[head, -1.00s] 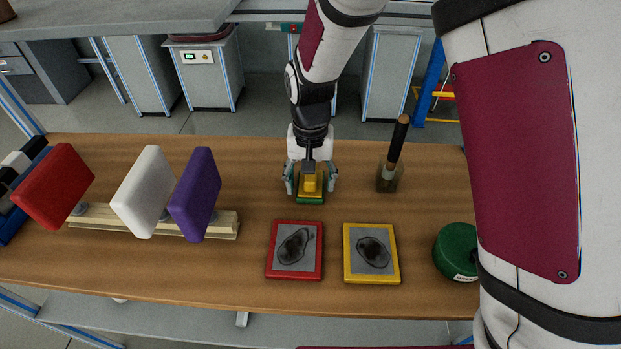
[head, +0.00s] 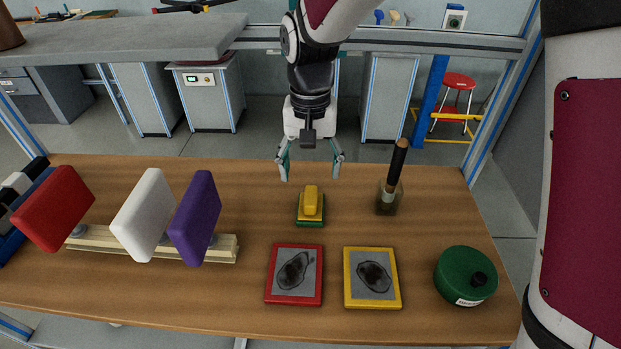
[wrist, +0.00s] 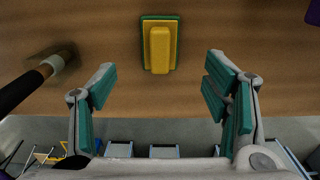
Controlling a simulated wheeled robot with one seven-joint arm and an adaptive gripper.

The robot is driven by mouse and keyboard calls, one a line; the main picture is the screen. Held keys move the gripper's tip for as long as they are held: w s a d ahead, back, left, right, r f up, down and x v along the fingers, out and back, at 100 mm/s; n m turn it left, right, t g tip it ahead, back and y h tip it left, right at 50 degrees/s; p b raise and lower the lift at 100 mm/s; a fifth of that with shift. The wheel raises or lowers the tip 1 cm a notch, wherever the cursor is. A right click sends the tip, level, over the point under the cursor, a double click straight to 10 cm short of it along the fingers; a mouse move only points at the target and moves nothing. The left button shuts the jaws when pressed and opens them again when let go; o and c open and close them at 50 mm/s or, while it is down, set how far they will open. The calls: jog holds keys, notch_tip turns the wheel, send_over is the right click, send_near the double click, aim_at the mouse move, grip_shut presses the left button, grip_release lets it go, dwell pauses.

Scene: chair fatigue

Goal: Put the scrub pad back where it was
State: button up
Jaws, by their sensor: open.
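The scrub pad (head: 311,205) is a yellow block with a raised yellow grip on a green base. It lies flat on the wooden table, behind the two framed plates. In the wrist view the scrub pad (wrist: 160,45) shows whole, beyond the fingertips and between their lines. My gripper (head: 311,172) is open and empty. It is above and behind the pad, apart from it. In the wrist view my gripper (wrist: 160,85) has its teal finger pads spread wide with nothing between them.
A red-framed plate (head: 295,297) and a yellow-framed plate (head: 372,301) with dark stains lie in front of the pad. A black-handled brush in a holder (head: 389,197) stands right of it. A green round container (head: 465,275) sits at right. Red, white and purple panels (head: 195,215) stand at left.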

jog(key=s+d+r+t, duration=0.2)
jog(key=s+d+r, duration=0.7)
jog(key=d+r, duration=0.35)
jog(key=s+d+t, duration=0.2)
jog(key=s+d, duration=0.6)
jog(key=s, duration=0.4)
jog(key=shift+s+f, duration=0.25)
jog(key=shift+s, duration=0.1)
jog(key=shift+s, duration=0.1)
